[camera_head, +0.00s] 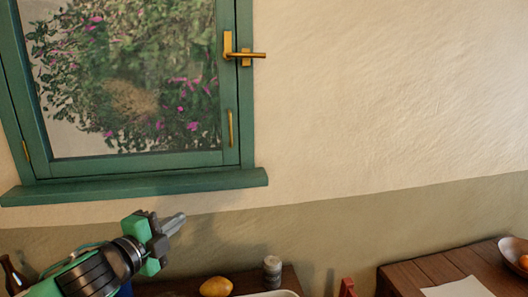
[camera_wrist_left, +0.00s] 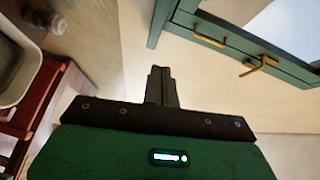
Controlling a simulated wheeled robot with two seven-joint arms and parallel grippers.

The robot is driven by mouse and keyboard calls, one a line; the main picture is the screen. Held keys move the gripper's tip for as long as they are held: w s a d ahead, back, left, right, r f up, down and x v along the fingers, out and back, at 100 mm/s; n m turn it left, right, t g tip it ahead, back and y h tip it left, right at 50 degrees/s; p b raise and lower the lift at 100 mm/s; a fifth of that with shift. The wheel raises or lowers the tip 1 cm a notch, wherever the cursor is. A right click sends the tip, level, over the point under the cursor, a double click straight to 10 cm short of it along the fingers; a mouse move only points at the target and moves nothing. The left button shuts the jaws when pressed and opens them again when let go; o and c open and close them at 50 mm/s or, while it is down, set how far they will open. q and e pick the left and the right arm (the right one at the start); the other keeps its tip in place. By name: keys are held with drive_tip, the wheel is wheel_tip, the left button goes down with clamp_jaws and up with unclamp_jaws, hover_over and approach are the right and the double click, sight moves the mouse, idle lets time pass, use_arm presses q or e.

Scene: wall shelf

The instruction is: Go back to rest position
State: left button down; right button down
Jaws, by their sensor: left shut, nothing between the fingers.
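My left gripper (camera_head: 176,222) comes in from the lower left in the head view. Its fingers are shut and empty, pointing right and slightly up, in front of the wall below the window sill. In the left wrist view the closed fingers of my left gripper (camera_wrist_left: 161,84) stick out past its dark plate, with bare wall beyond them. It touches nothing that I can see. My right gripper is not in either view.
A green window (camera_head: 232,100) with a brass handle and sill (camera_head: 140,186) is above the gripper. Below are a yellow fruit (camera_head: 216,287), a small jar (camera_head: 272,271) and a dark bottle (camera_head: 14,276). A wooden table (camera_head: 405,279) stands at right. The upper-right wall is bare.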

use_arm(q)
drive_tip(key=s+f+n+g+y, duration=0.25)
drive_tip(key=s+f+n, duration=0.35)
drive_tip(key=f, duration=0.6)
drive_tip(key=s+f+n+g+y, duration=0.25)
drive_tip(key=s+f+n, duration=0.3)
drive_tip(key=f, duration=0.55)
drive_tip(key=s+a+f+n+g+y, duration=0.15)
drive_tip(key=s+f+n+g, duration=0.25)
drive_tip(key=s+f, duration=0.45)
drive_tip(key=s+a+f+n+g+y, duration=0.1)
drive_tip(key=s+a+f+n+g, duration=0.4)
drive_tip(key=s, duration=0.6)
wheel_tip(320, 180, down, 33)
drive_tip(key=s+d+m, duration=0.1)
drive_tip(key=d+m, duration=0.1)
drive_tip(key=s+a+f, duration=0.3)
drive_tip(key=s+f, duration=1.5)
drive_tip(key=s, duration=0.1)
drive_tip(key=shift+a+f+g, duration=0.15)
drive_tip(key=shift+f+g, duration=0.05)
drive_tip(key=shift+g, duration=0.1)
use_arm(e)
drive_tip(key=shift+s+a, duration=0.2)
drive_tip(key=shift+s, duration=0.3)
